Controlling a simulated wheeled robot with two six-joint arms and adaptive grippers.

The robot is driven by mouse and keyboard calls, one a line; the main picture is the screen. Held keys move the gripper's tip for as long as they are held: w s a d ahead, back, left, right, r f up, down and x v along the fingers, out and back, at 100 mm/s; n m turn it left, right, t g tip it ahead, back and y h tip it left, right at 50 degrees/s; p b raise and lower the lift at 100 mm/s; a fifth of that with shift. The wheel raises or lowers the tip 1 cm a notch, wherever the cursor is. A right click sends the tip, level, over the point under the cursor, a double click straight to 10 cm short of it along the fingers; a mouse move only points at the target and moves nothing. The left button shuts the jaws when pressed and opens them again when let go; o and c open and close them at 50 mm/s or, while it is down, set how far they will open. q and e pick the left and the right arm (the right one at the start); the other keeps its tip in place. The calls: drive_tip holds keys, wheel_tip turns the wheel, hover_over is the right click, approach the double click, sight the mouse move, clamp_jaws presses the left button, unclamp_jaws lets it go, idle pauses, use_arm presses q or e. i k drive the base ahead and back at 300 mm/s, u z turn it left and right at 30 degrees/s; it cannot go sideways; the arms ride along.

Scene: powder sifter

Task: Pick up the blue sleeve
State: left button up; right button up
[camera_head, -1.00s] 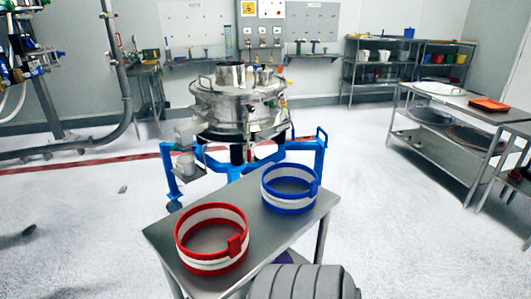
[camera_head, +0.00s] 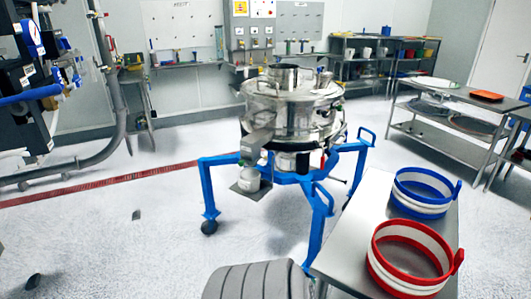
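The blue sleeve (camera_head: 422,207), a ring with blue rims around a white band and a tab on its right side, stands on the far part of a small steel table (camera_head: 340,252) at the right. A red sleeve (camera_head: 402,272) of the same kind sits in front of it on the same table. The two are close together in the picture. Neither of my grippers is in view.
A steel sifter (camera_head: 291,112) on a blue wheeled frame (camera_head: 312,216) stands left of and behind the table. Shelves and a steel bench (camera_head: 455,142) are at the back right. Pipes and machinery (camera_head: 25,62) stand at the left.

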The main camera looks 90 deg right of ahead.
sight(416, 205)
drive_tip(key=i, duration=0.55)
drive_tip(key=z, duration=2.7)
drive_tip(key=i, duration=2.5)
drive_tip(key=z, duration=2.8)
